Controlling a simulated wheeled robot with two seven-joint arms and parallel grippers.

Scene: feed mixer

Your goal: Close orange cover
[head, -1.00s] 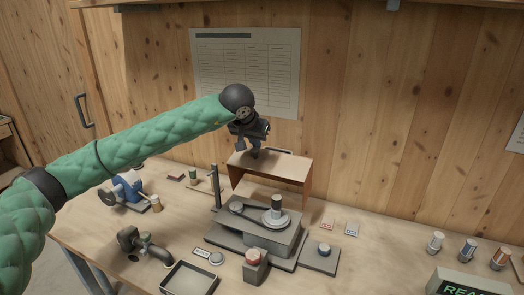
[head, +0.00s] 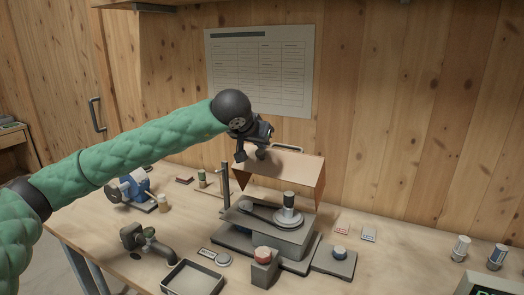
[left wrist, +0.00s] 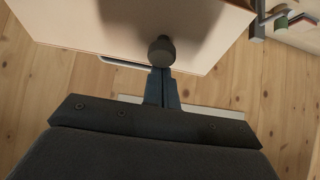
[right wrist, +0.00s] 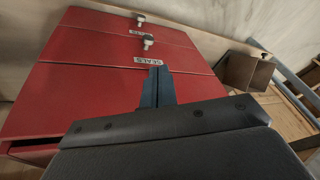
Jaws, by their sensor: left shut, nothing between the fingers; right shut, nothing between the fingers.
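The orange cover (head: 290,168), a tan-orange hood with a silver handle at its back edge, stands tilted above the grey mixer machine (head: 262,228). Its underside is open, and the pulley, belt and spindle show below its front edge. My left gripper (head: 250,155) is shut and empty at the cover's upper left, over its top face. In the left wrist view the cover's face (left wrist: 90,25) fills the top, and a dark round knob (left wrist: 161,50) shows just beyond the shut fingertips; contact is unclear. My right gripper (right wrist: 157,75) is shut and empty, away from the cover.
A blue motor (head: 132,190) is at left. A thin post (head: 225,185) rises beside the cover. Red drawers (right wrist: 100,75) lie before my right gripper.

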